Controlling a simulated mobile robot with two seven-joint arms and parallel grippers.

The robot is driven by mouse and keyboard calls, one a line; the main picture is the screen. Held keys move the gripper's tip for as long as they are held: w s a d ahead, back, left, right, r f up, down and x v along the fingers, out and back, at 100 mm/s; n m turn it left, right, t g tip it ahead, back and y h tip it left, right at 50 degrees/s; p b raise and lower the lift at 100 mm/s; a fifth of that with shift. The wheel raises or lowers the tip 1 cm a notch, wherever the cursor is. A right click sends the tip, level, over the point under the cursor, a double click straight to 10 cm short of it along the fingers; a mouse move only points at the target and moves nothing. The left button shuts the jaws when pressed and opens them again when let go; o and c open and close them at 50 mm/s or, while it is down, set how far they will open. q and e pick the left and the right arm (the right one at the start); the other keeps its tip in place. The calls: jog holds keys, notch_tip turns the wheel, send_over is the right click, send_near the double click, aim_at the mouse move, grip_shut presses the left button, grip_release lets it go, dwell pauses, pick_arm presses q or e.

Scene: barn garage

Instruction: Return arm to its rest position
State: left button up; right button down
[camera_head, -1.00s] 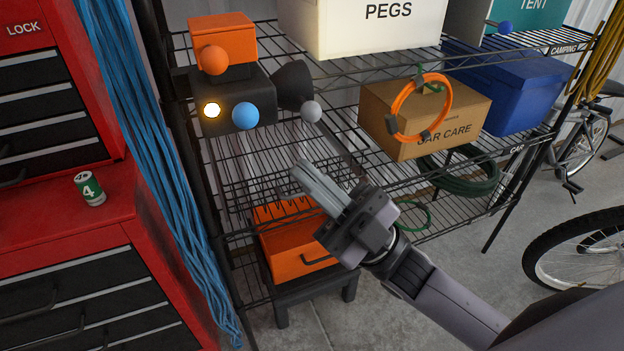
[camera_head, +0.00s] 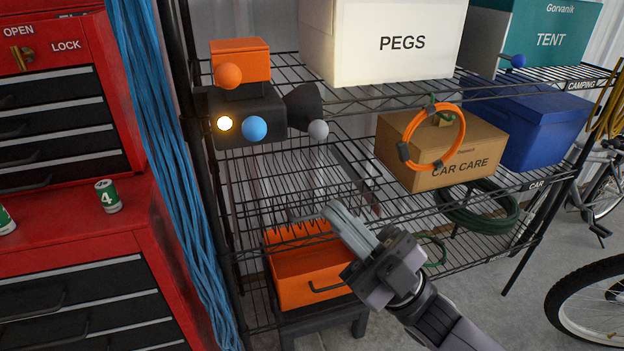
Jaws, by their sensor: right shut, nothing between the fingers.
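My right gripper (camera_head: 340,216) comes in from the lower right, its fingers pointing up and left. Its fingers are shut and hold nothing. It is in front of the lower part of the wire shelf rack (camera_head: 262,186), and its body covers part of the orange bin (camera_head: 305,279) behind it. I cannot tell whether it touches the rack. My right forearm leaves the picture at the bottom. My left gripper is not in view.
A red tool cabinet (camera_head: 100,235) with a green can (camera_head: 108,196) stands at left, beside blue hanging cords (camera_head: 165,150). The rack holds a PEGS box (camera_head: 385,75), a CAR CARE box (camera_head: 430,180) and a blue bin (camera_head: 535,125). A bicycle wheel (camera_head: 560,300) is at lower right.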

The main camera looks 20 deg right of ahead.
jog(key=w+d+f+m+t+h+p, duration=0.1)
jog(key=d+f+m+h+p, duration=0.1)
jog(key=f+m+h, duration=0.55)
jog(key=w+d+f+m+t+h+p, duration=0.1)
jog(key=d+f+m+h+p, duration=0.1)
jog(key=f+m+h, duration=0.55)
jog(key=s+d+f+m+g+h+p, duration=0.1)
jog(key=s+f+g+h, duration=0.1)
jog(key=s+f, duration=0.3)
jog(key=s+d+f+m+g+h+p, duration=0.1)
jog(key=s+f+g, duration=0.4)
jog(key=f, duration=0.6)
jog(key=d+h, duration=0.1)
jog(key=h, duration=0.1)
jog(key=shift+s+d+f+m+h, duration=0.15)
jog(key=shift+s+d+m+h, duration=0.1)
jog(key=shift+s+m+h, duration=0.1)
